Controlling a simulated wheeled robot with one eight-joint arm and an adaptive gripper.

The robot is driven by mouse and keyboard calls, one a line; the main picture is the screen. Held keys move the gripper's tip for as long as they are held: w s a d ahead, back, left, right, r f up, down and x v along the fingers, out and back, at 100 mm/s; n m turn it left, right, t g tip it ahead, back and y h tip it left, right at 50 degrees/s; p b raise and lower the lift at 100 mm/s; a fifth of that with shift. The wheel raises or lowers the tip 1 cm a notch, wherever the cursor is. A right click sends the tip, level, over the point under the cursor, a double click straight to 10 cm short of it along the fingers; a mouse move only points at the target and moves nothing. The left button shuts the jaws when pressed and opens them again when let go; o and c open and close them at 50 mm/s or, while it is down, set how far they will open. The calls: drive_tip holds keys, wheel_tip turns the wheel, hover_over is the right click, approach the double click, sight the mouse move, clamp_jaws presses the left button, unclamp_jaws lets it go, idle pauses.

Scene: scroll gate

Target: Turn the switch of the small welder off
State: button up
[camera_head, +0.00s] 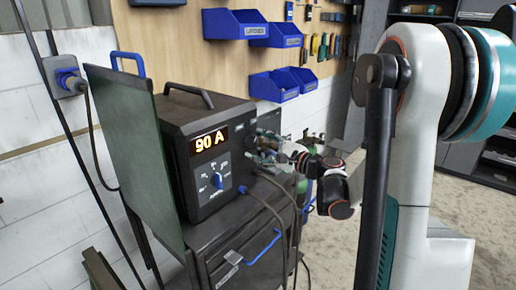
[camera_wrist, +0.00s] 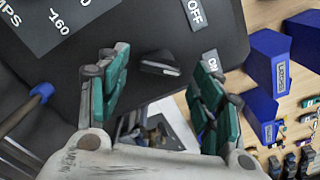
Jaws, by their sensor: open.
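In the head view my gripper (camera_head: 262,147) is at the welder's right front edge.
A green panel (camera_head: 133,150) stands left of the welder. The cart (camera_head: 210,250) has a blue handle (camera_head: 262,246), and cables hang at its right. Blue bins (camera_head: 235,24) and tools hang on the wall behind. Open floor (camera_head: 325,250) lies right of the cart.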

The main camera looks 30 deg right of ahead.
drive_tip(key=shift+w+a, duration=0.2)
drive_tip(key=shift+w, duration=0.3)
drive_tip(key=c, duration=1.1)
drive_tip(key=shift+o, duration=0.2)
